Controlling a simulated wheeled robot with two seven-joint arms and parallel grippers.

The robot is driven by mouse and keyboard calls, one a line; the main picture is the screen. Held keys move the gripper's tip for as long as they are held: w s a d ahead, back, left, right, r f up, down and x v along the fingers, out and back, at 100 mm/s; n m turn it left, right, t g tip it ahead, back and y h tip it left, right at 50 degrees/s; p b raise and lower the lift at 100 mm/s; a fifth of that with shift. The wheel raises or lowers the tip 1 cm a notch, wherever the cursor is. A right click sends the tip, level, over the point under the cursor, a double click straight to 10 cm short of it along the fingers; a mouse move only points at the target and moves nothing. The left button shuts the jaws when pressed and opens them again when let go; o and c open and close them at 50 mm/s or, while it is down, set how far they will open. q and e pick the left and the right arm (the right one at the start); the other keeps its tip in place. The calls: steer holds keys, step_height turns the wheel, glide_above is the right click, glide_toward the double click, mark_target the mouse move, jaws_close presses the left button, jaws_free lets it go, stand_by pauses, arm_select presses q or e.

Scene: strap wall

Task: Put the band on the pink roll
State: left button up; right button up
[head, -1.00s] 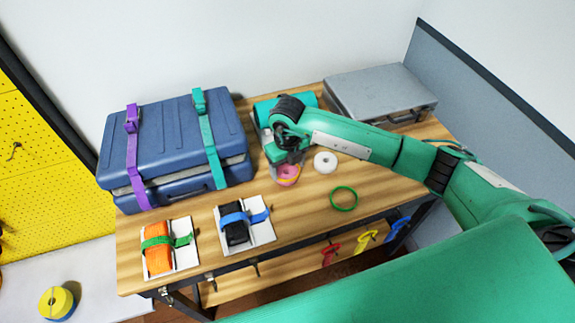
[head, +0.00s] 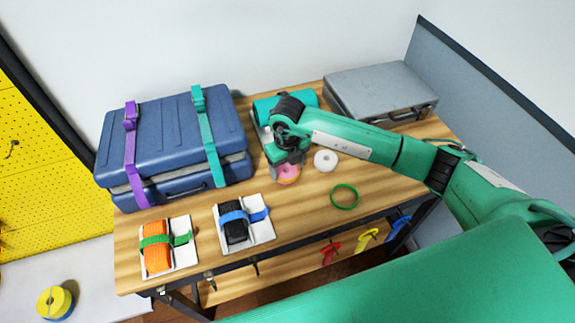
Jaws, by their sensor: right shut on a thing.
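The pink roll (head: 289,170) stands on the wooden table below my right gripper, partly hidden by it. A thin yellow-orange band (head: 288,182) shows along the roll's front, low down. Whether it goes all the way around is hidden. My right gripper (head: 287,161) is shut right over the roll, and seems to hold the band; its fingertips are mostly hidden. A green band (head: 344,196) lies flat and apart on the table to the right. My left gripper is not in view.
A white roll (head: 326,160) stands right of the pink roll. A blue suitcase (head: 165,140) with two straps and a grey case (head: 381,95) stand at the back. A teal roll (head: 268,106) lies behind my arm. White trays (head: 262,231) hold strapped bundles in front.

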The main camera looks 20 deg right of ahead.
steer(key=shift+f+b, duration=0.4)
steer(key=shift+b, duration=0.15)
stand_by(0.9)
steer(key=o, duration=1)
steer(key=shift+r, duration=0.15)
steer(key=shift+r+p, duration=2.15)
steer(key=shift+r, duration=1.75)
steer(key=shift+f, duration=0.1)
